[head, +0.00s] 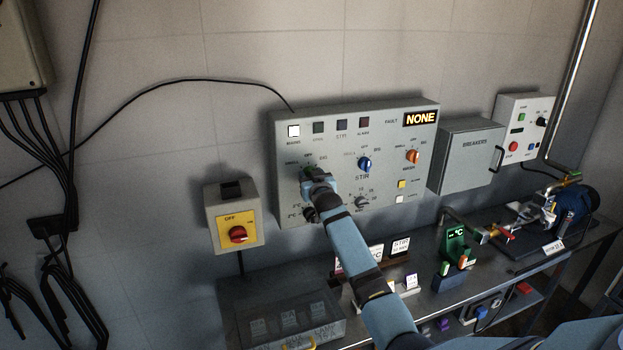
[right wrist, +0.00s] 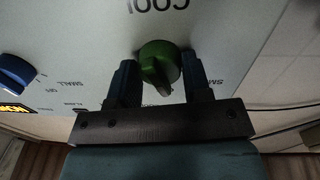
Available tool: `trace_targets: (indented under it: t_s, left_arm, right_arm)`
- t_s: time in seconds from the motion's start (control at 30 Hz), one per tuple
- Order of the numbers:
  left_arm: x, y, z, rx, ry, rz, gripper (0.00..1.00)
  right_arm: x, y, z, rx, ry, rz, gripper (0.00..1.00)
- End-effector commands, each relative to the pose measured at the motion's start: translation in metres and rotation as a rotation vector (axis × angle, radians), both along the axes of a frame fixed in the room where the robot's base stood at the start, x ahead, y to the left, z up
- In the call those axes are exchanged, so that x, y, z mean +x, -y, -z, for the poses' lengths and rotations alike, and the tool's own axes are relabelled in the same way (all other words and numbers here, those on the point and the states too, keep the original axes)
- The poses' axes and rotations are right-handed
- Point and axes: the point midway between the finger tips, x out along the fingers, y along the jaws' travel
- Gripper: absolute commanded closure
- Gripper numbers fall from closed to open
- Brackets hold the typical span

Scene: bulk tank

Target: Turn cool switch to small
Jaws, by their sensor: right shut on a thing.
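My right gripper (head: 310,182) is at the panel's left side and hides most of that knob in the head view. In the right wrist view the gripper (right wrist: 161,80) has one finger on each side of the knob and is shut on it. The knob's pointer is toward the gripper's palm, near straight down in that view. Part of a "SMALL" label shows at right. My left gripper is not in view.
Blue (head: 364,164) and orange (head: 412,156) knobs sit to the right on the panel, under a lit "NONE" display (head: 420,118). The breakers box (head: 470,155) adjoins at right. A cluttered bench (head: 430,305) stands below.

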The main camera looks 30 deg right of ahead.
Motion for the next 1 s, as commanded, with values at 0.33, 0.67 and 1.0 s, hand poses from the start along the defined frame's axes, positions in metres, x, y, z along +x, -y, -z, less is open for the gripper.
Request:
trace_targets:
  t_s: [0.33,0.67,1.0]
  left_arm:
    - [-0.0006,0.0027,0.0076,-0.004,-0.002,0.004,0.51]
    - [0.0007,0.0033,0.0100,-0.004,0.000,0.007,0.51]
    - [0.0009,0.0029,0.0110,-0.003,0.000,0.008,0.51]
  right_arm:
    - [-0.0001,0.0001,0.0020,-0.298,-0.072,0.000,0.79]
    - [-0.0002,0.0003,0.0017,-0.492,-0.119,0.001,0.79]
    - [-0.0002,0.0004,0.0014,-0.565,-0.136,0.000,0.79]
